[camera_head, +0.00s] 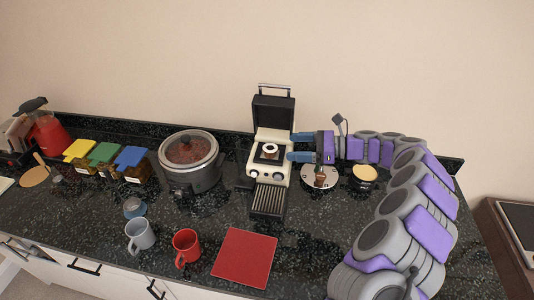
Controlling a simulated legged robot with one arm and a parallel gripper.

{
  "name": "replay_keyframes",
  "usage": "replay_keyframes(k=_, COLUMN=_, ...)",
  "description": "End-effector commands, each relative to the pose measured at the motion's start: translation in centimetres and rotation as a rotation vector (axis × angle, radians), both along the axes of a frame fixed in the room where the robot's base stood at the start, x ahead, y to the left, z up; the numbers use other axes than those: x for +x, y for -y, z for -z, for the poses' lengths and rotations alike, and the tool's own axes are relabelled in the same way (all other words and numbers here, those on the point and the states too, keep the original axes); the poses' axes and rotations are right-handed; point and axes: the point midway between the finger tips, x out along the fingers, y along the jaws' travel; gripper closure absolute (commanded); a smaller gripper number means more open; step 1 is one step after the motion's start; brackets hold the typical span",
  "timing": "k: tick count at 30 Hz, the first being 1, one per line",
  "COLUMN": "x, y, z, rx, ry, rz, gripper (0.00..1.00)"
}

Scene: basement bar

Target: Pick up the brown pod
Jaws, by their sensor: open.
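A small brown pod (320,171) appears to sit on a round white plate (308,184) on the dark counter, with something greenish beside it; the items are too small to tell apart clearly. A white round piece with a brown centre (269,149) sits in the open top of the coffee machine (282,169). My gripper (294,147) reaches in from the right with its blue fingers pointing left. It is open and empty, above and left of the plate and just right of the white piece, apart from it.
A small tan-topped bowl (364,173) stands right of the plate, close to my arm. A slow cooker (189,162) is left of the machine. Mugs (140,236) (186,247) and a red mat (245,257) lie in front.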

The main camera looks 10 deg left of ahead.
Motion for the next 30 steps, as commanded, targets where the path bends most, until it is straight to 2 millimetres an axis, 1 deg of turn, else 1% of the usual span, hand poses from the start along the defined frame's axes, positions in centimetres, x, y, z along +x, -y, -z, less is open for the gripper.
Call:
replay_keyframes(k=1, x=0.0, y=-0.6, z=0.2, rx=0.001, ry=0.001, rz=0.000, gripper=0.19)
replay_keyframes(k=3, x=-0.1, y=-1.0, z=0.2, rx=0.004, ry=0.001, rz=0.000, gripper=0.19)
replay_keyframes(k=8, x=-0.2, y=-1.7, z=0.3, rx=0.005, ry=0.001, rz=0.000, gripper=0.19)
replay_keyframes(k=11, x=-0.4, y=-3.0, z=0.7, rx=0.004, ry=0.000, rz=-0.003, gripper=0.19)
replay_keyframes(k=15, x=-0.6, y=-5.3, z=1.5, rx=0.001, ry=0.001, rz=-0.001, gripper=0.19)
replay_keyframes(k=19, x=-0.7, y=-6.8, z=1.7, rx=-0.001, ry=0.000, rz=-0.002, gripper=0.19)
replay_keyframes(k=24, x=-0.7, y=-7.1, z=1.7, rx=0.001, ry=-0.001, rz=-0.001, gripper=0.19)
replay_keyframes(k=28, x=-0.7, y=-6.7, z=1.6, rx=0.002, ry=-0.001, rz=0.000, gripper=0.19)
replay_keyframes(k=29, x=-0.6, y=-6.7, z=1.6, rx=0.002, ry=-0.001, rz=0.001, gripper=0.21)
replay_keyframes(k=30, x=-0.6, y=-6.6, z=1.6, rx=0.002, ry=-0.001, rz=0.001, gripper=0.24)
